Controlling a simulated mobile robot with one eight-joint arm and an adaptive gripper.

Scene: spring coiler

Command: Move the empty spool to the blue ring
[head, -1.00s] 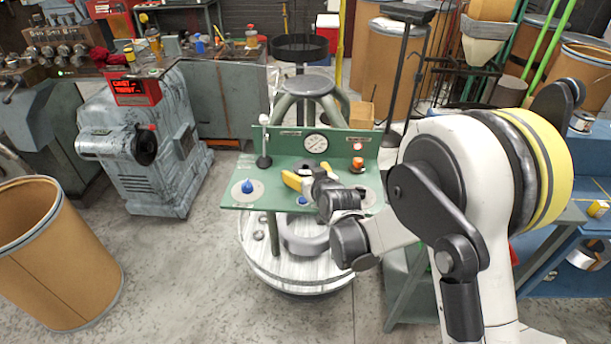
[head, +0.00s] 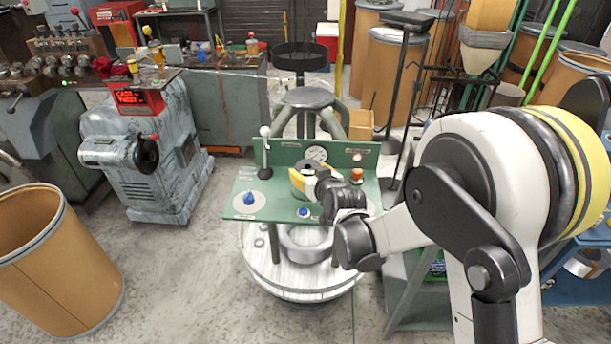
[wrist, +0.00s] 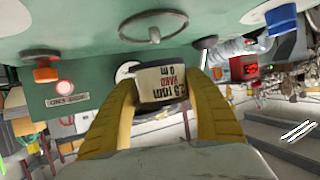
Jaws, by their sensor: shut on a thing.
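The spool (wrist: 162,84) is a short cylinder with a pale label reading "2.5 mm HARD 0 m". It sits between the yellow fingers of my gripper (wrist: 163,95), which is shut on it. In the head view my gripper (head: 299,186) is above the green bench (head: 240,208), with the spool (head: 303,169) partly hidden by the fingers. A blue knob (head: 250,198) stands on a pale disc at the left.
A lever with a white knob (head: 265,150) stands at the bench's back left. The wrist view shows a metal ring with a pin (wrist: 153,27) on the bench. My arm covers the bench's right side.

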